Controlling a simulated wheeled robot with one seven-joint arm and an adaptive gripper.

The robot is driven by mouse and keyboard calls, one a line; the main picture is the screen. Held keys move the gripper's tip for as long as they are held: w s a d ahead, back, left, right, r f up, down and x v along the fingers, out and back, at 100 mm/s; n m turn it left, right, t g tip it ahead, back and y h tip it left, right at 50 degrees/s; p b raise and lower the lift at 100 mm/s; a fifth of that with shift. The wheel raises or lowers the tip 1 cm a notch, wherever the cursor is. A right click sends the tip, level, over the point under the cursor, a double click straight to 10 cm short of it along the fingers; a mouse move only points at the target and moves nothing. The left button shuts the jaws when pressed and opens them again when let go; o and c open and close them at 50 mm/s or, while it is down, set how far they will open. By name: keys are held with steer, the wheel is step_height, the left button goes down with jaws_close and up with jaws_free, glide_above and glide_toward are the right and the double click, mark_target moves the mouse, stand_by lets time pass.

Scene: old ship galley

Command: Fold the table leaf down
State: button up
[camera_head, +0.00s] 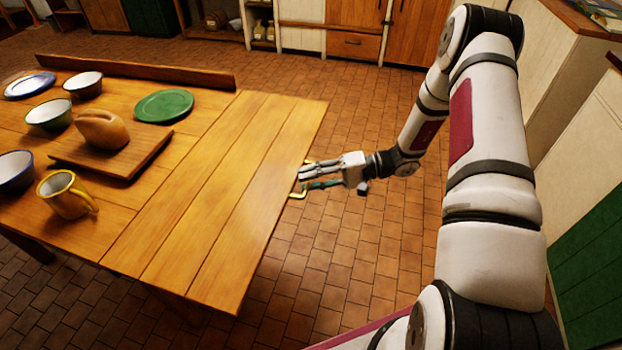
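The table leaf (215,195) is the bare plank section at the right end of the wooden table (110,221). It is up and about level with the tabletop, with a straight seam between them. A yellow brass-coloured pull (297,195) shows at the leaf's right edge, partly hidden by my fingers. My gripper (304,178) is at this edge, its fingers pointing left toward the leaf and overlapping the pull in the picture. I cannot tell whether the fingers are closed on the pull or only around it. The leaf's underside and any support are hidden.
A yellow mug (66,194), a loaf (102,129) on a board (130,160), a green plate (164,106) and several bowls stand on the fixed tabletop. The leaf is bare. Tiled floor (340,235) is open right of the leaf. Cabinets (355,30) stand behind.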

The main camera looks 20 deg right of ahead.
steer(key=shift+a, duration=0.1)
jaws_close()
steer(key=shift+f, duration=0.1)
